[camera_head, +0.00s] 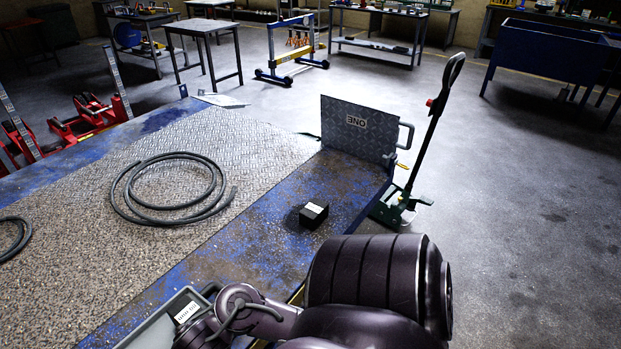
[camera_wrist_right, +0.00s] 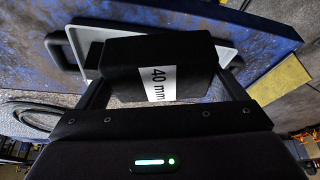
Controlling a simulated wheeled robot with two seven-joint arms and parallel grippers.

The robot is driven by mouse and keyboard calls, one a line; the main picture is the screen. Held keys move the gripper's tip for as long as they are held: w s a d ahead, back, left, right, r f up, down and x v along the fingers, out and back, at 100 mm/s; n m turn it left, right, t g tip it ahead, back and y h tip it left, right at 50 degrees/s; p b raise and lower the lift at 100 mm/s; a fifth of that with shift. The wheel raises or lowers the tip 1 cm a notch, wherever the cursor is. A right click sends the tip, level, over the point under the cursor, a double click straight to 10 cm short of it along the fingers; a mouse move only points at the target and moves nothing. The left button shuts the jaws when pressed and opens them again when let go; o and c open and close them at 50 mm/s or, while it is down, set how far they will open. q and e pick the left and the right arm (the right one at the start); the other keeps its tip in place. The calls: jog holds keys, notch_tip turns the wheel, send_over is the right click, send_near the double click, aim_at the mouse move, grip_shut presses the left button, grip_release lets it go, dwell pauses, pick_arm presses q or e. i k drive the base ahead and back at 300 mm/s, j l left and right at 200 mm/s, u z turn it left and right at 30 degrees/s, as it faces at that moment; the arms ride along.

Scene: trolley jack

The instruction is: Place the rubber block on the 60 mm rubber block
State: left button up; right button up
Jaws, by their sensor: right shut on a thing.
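A black rubber block labelled "40 mm" (camera_wrist_right: 122,62) fills the space between the two fingers of my right gripper (camera_wrist_right: 160,75) in the right wrist view. My right gripper is shut on it. In the head view a white label and part of this block (camera_head: 188,312) show at the bottom left, beside my arm; the fingers are mostly hidden there. Another black block with a white label (camera_head: 313,215) rests alone on the blue strip of the platform; its label is too small to read. My left gripper is not in view.
A grey tray (camera_wrist_right: 82,42) lies behind the held block in the wrist view. A coiled black hose (camera_head: 128,209) lies on the platform, left of the standing block. An upright metal plate (camera_head: 357,129) stands at the platform's far right end. Blue surface around the standing block is clear.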

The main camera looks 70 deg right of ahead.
aim_at(313, 208)
jog(key=k+l, duration=0.1)
jog(key=l, duration=0.35)
jog(key=k+l, duration=0.1)
jog(key=l, duration=0.75)
jog(key=k+l, duration=0.15)
jog(key=l, duration=0.25)
jog(key=k+l, duration=0.1)
jog(key=l, duration=0.35)
